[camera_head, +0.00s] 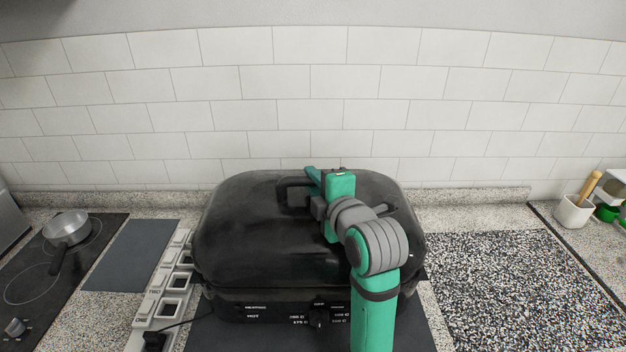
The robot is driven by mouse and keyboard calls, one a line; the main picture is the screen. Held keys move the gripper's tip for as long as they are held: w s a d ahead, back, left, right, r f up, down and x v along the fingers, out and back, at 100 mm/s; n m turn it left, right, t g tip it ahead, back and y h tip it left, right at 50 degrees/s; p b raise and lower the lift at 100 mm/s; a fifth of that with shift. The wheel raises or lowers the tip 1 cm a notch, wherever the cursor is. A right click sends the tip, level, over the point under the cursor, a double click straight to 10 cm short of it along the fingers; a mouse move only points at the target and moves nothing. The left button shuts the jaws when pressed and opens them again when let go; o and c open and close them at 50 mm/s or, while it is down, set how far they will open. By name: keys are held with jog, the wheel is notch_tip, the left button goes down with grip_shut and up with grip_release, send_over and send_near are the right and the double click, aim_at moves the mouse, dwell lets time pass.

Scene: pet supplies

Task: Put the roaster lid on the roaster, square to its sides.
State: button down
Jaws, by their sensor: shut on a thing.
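The black roaster lid (240,230) is a large domed cover with a dark handle on top. It sits over the black roaster (265,305), whose front panel with white markings and a dial shows below it. The lid's sides look about parallel to the roaster's front, though I cannot tell whether its rim rests fully on the roaster. My gripper (312,190) is shut on the lid's handle (290,185). My green and grey arm hides part of the lid's right half and of the roaster's front.
A power strip (165,290) with a black plug lies left of the roaster. A small pan (66,228) stands on the hob at the far left. A speckled board (520,280) lies to the right, clear. A mortar with a pestle (575,210) stands at the far right.

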dwell(0.8)
jog(key=c, duration=1.5)
grip_release()
jog(key=shift+f, duration=0.15)
jog(key=shift+s, duration=0.1)
jog(key=v, duration=1)
jog(key=shift+s+d, duration=0.1)
jog(key=shift+s, duration=0.2)
